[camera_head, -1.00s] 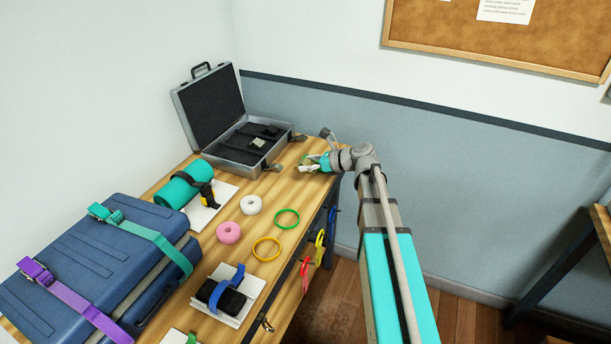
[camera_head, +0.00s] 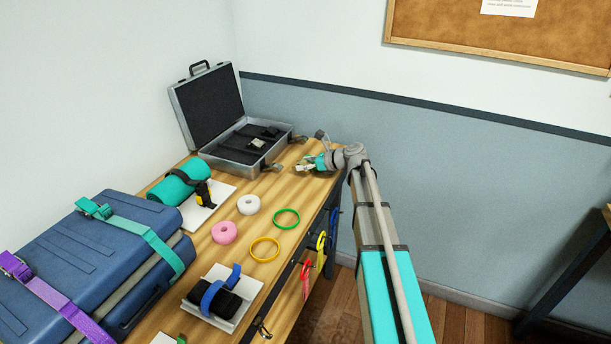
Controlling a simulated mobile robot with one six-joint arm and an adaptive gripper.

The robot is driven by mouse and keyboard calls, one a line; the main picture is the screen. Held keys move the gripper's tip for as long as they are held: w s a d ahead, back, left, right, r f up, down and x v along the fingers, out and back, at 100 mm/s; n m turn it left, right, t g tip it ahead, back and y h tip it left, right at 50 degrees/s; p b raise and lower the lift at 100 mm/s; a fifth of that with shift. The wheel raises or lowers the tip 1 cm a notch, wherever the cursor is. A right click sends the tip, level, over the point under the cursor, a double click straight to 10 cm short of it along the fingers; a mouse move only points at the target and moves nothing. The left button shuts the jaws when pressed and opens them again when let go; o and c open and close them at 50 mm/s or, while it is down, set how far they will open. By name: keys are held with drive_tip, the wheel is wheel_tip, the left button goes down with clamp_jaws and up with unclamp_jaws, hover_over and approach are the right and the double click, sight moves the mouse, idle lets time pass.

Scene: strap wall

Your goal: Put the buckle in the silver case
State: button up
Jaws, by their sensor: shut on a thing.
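The silver case (camera_head: 236,162) stands open at the far end of the wooden table, its lid tilted back and its inside lined with dark foam. Small dark items and a pale item (camera_head: 257,144) lie in it; I cannot tell what they are. My gripper (camera_head: 304,163) is just right of the case, low over the table's far right corner. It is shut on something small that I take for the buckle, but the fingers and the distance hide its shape.
A blue suitcase (camera_head: 75,255) with teal and purple straps fills the left. A teal roll (camera_head: 178,186), white tape (camera_head: 248,205), pink tape (camera_head: 224,232), a green ring (camera_head: 287,218) and a yellow ring (camera_head: 265,249) lie midtable. A blue strap (camera_head: 222,290) sits in front.

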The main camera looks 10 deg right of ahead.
sight(304, 177)
drive_tip(key=shift+f, duration=0.1)
drive_tip(key=shift+w+f+b, duration=0.4)
drive_tip(key=shift+f+b, duration=0.05)
drive_tip(key=shift+b, duration=0.1)
drive_tip(key=shift+f+b, duration=1.45)
drive_tip(key=shift+f, duration=0.15)
drive_tip(key=o, duration=0.9)
drive_tip(key=shift+o, duration=0.2)
drive_tip(key=shift+r, duration=0.2)
